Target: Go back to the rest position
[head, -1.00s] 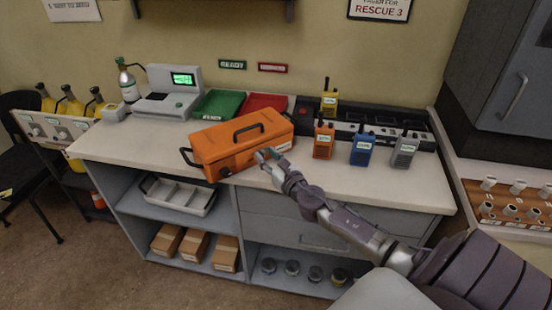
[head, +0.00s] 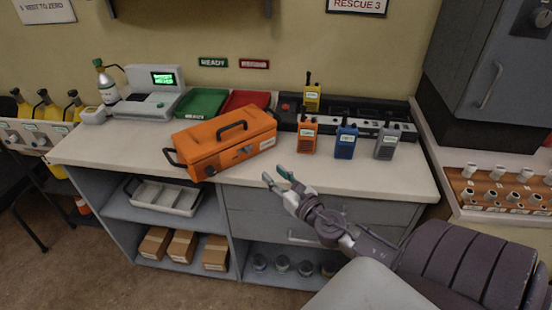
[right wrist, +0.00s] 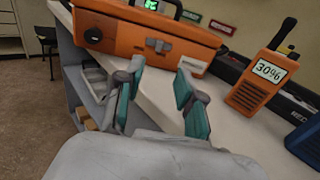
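My right gripper (head: 277,180) is in front of the counter's front edge, in front of and a little right of the orange case. In the right wrist view its two teal-padded fingers (right wrist: 160,92) stand apart with nothing between them. The orange case (head: 222,142) sits on the counter with its black top handle up; it also shows in the right wrist view (right wrist: 150,38), beyond the fingertips and apart from them. My left gripper is not in either view.
The counter (head: 370,178) holds an orange radio (head: 307,136), a blue radio (head: 345,143), a grey radio (head: 386,143) and a yellow radio (head: 312,97). Green (head: 201,103) and red (head: 246,101) trays lie behind the case. A grey cabinet (head: 490,60) stands at the right.

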